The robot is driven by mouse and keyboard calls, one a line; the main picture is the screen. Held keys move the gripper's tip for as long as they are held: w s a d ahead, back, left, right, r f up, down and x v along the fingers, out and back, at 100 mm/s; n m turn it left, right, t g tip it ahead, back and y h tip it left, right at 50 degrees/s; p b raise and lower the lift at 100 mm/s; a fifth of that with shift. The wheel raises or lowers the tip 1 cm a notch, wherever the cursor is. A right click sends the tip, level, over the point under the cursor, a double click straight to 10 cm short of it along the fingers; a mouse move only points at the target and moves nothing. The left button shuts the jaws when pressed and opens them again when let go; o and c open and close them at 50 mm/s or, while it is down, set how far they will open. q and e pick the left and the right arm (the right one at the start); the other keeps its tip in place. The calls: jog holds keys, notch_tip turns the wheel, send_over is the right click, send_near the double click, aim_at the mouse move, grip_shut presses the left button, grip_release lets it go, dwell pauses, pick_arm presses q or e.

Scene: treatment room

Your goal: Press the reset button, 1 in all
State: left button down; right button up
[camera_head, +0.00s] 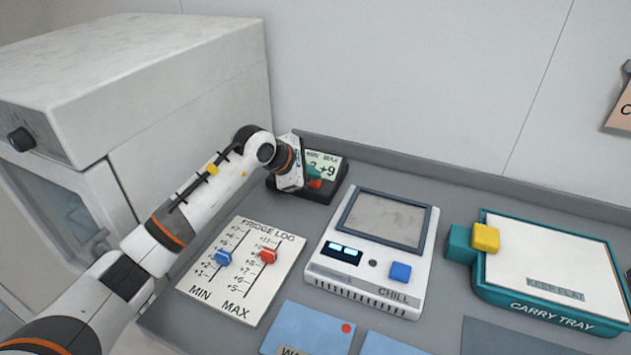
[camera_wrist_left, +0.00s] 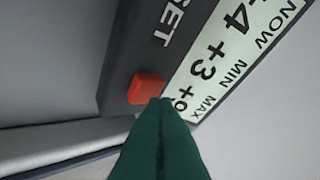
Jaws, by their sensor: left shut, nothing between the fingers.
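The red reset button (camera_wrist_left: 147,88) sits on the dark face of a small thermometer unit, beside lettering ending in "SET". In the head view the button (camera_head: 315,184) shows just below my left fingertips. The unit's pale display (camera_wrist_left: 238,48) reads NOW, MIN and MAX, with +4, +3 and a partly covered +9. My left gripper (camera_wrist_left: 162,101) has its green fingers shut and empty, with the tips close by the button's edge. I cannot tell whether they touch it. In the head view the left gripper (camera_head: 314,172) partly hides the display. My right gripper is not in view.
A fridge log board (camera_head: 240,275) with blue and red sliders lies in front. A white chill box (camera_head: 330,268) stands right of it, then a teal carry tray (camera_head: 555,308) with a yellow block (camera_head: 485,237). A white fridge (camera_head: 130,80) stands left; the wall is behind.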

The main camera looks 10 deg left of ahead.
pick_arm(q)
jog(key=shift+f+b, duration=0.5)
jog(key=shift+f, duration=0.05)
dwell(0.4)
jog(key=shift+r, duration=0.1)
jog(key=shift+r+p, duration=0.45)
jog(key=shift+r, duration=0.4)
jog(key=shift+r+p, duration=1.3)
jog(key=shift+r, duration=1.25)
